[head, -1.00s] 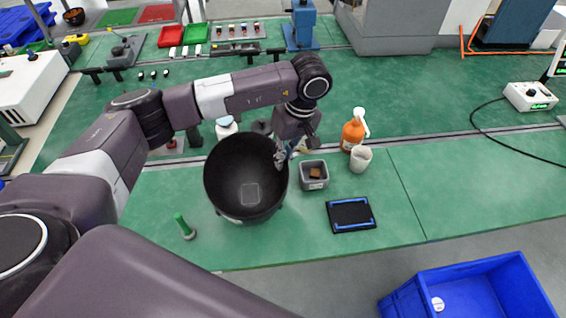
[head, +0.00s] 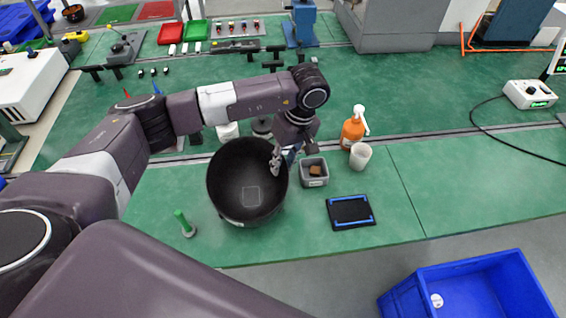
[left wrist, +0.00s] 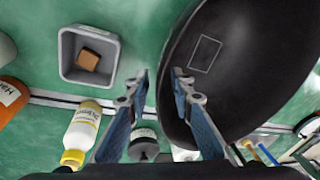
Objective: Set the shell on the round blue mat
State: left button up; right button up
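The shell is a large black bowl (head: 232,200) with a pale square outline on its inner floor. It sits at the front of the green bench, or just above it; I cannot tell. It also fills the upper right of the left wrist view (left wrist: 255,75). My left gripper (head: 277,160) is at the shell's right rim. In the left wrist view its fingers (left wrist: 160,85) are apart, one over the shell's inside and one outside the rim, with green showing between. No round blue mat is visible; the shell may hide it. My right gripper is out of view.
A grey bin (head: 313,171) holding a brown block stands close right of the gripper. Bottles stand behind the shell.

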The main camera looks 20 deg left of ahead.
pick_arm(q)
jog(key=shift+r, duration=0.2)
jog(key=shift+w+r, duration=0.1)
jog(key=shift+r, duration=0.2)
notch_tip(320, 180, up, 11)
jog(key=d+b, duration=0.2)
jog(key=b, duration=0.1)
jog(key=shift+w+b, duration=0.35)
